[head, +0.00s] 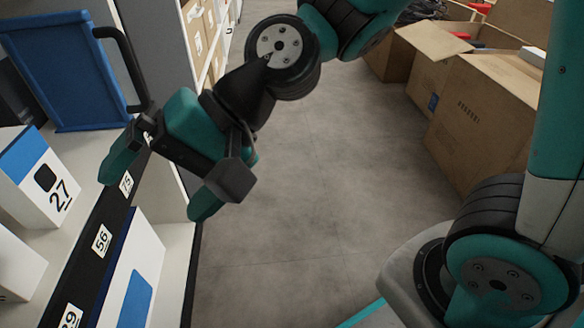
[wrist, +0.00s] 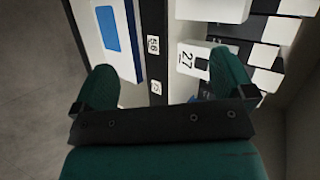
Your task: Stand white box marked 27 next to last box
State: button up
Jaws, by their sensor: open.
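The white box marked 27 (head: 45,180) stands on the shelf at the left of the head view, with a blue band along its top edge and a dark square on its front. In the wrist view the same box marked 27 (wrist: 189,60) lies ahead, nearer the right finger. Another white box (head: 18,262) stands beside it, cut off by the left edge of the head view. My gripper (head: 158,178) is open and empty, in front of the shelf edge and to the right of the box. It also shows in the wrist view (wrist: 165,92), apart from the box.
The dark shelf edge (head: 88,262) carries labels 75, 56 and one ending in 9. A white box with a blue patch (head: 137,285) sits below it. A blue bin (head: 62,75) stands behind. Open cartons (head: 482,115) line the right; the floor (head: 310,190) between is clear.

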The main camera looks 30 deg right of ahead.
jog(key=s+d+n+h, duration=0.2)
jog(key=d+n+h, duration=0.1)
jog(key=d, duration=0.4)
jog(key=s+d+n+h, duration=0.3)
jog(key=d+n, duration=0.2)
jog(key=d, duration=0.1)
jog(key=shift+d+f+h, duration=0.35)
jog(key=shift+d+h, duration=0.05)
